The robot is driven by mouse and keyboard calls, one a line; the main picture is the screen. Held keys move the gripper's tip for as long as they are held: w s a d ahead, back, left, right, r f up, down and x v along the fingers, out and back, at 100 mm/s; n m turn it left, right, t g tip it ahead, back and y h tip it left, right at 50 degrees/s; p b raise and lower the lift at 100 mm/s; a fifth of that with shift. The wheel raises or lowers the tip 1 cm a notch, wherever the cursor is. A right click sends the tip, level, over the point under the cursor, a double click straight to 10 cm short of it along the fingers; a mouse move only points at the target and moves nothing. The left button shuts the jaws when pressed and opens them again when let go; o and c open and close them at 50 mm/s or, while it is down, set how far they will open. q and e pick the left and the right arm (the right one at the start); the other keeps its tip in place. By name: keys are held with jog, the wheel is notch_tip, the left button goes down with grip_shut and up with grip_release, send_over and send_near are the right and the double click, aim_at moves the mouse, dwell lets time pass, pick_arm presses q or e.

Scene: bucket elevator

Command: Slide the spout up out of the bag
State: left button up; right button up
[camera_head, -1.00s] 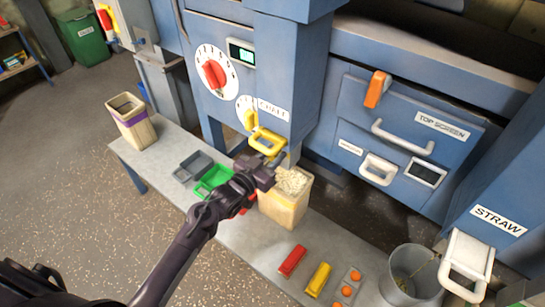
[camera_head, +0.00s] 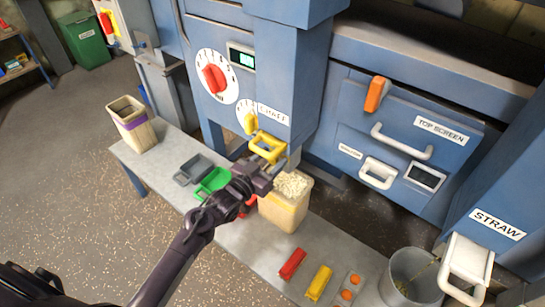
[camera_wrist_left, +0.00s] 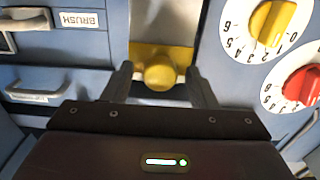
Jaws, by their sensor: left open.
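The spout under the CHAFF label has a yellow handle (camera_head: 267,147), just above and behind my left gripper (camera_head: 264,166) in the head view. In the left wrist view the yellow handle (camera_wrist_left: 160,70) lies between the two spread fingers of my left gripper (camera_wrist_left: 158,80), which is open. I cannot tell whether the fingers touch it. The cream bag (camera_head: 283,211), heaped with pale chaff (camera_head: 293,184), stands upright on the bench just right of the gripper. The spout's lower end is mostly hidden. My right gripper is not in view.
The grey bench (camera_head: 235,238) carries a green tray (camera_head: 213,181), a grey tray (camera_head: 192,170), a red block (camera_head: 292,263), a yellow block (camera_head: 318,282) and a purple-banded bag (camera_head: 133,124). A bucket (camera_head: 412,276) stands right. Dials (camera_head: 213,78) are on the blue machine.

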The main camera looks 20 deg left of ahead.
pick_arm(q)
jog(key=v, duration=0.6)
jog(key=shift+s, duration=0.4)
jog(key=shift+a, duration=0.15)
jog(key=s+a+f+n+g+y, duration=0.15)
jog(key=s+f, duration=0.25)
jog(key=f, duration=0.6)
jog(key=s+f+g+y, duration=0.1)
jog(key=s+f+g, duration=0.25)
jog(key=f, duration=0.65)
jog(key=s+f+n+g+y, duration=0.15)
jog(key=s+f, duration=0.35)
jog(key=f, duration=0.5)
jog(key=s+f+g+y, duration=0.1)
jog(key=s+f+g, duration=0.3)
jog(key=s+f, duration=0.4)
jog(key=s+a+f+m+g+y+p, duration=0.1)
jog(key=s+f+g, duration=0.4)
jog(key=s, duration=1.7)
notch_tip(320, 180, down, 4)
jog(key=shift+s+a+r+p, duration=0.15)
jog(key=shift+s+a+p, duration=0.05)
jog(key=shift+p, duration=0.1)
jog(key=shift+g, duration=0.25)
